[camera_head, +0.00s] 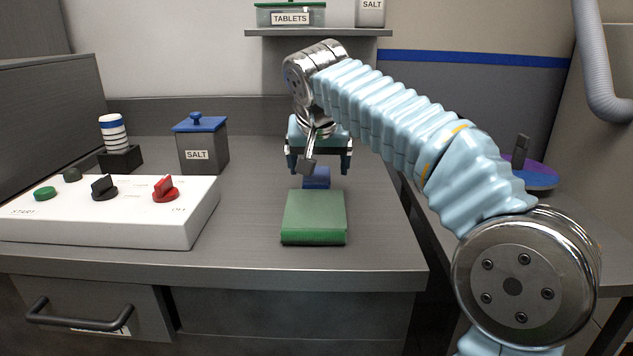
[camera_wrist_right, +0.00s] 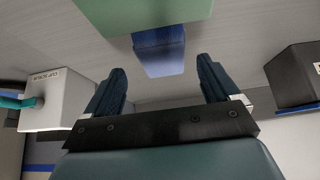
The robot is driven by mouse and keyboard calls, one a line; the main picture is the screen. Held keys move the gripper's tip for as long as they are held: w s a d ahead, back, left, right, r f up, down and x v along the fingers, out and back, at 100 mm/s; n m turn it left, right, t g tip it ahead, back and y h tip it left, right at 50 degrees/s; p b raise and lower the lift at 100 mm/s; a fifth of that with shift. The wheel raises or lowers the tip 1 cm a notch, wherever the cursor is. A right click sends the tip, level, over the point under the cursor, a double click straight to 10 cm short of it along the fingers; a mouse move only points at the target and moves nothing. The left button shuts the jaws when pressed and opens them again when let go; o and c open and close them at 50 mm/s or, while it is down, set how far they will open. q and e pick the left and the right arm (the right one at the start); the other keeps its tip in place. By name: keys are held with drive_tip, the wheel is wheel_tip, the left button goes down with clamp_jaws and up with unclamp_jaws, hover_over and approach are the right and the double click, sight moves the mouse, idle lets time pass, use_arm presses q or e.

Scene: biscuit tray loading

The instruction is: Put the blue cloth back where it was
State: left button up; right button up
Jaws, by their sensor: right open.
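A small blue thing (camera_head: 317,178), which I take for the blue cloth, sits on the grey worktop (camera_head: 253,215) just behind a flat green block (camera_head: 314,218). Its upper part is partly hidden by my gripper in the head view. It also shows in the right wrist view (camera_wrist_right: 160,50), beyond and between the fingertips, beside the green block (camera_wrist_right: 140,14). My right gripper (camera_head: 319,167) is open and empty, with its fingers apart above or just behind the blue thing. I cannot tell the exact gap. My left gripper is not in view.
A white control panel (camera_head: 100,222) with knobs stands at the left. Behind it are a grey SALT canister (camera_head: 203,150) with a blue lid and a striped stack (camera_head: 113,133) on a dark base. A shelf (camera_head: 318,32) hangs above. A purple-blue disc (camera_head: 540,175) lies at right.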

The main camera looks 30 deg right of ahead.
sight(316, 173)
drive_tip(key=x, duration=0.4)
drive_tip(key=shift+a, duration=0.2)
drive_tip(key=shift+r, duration=0.1)
drive_tip(key=c, duration=1.1)
drive_tip(key=shift+o, duration=0.2)
drive_tip(key=shift+r, duration=0.1)
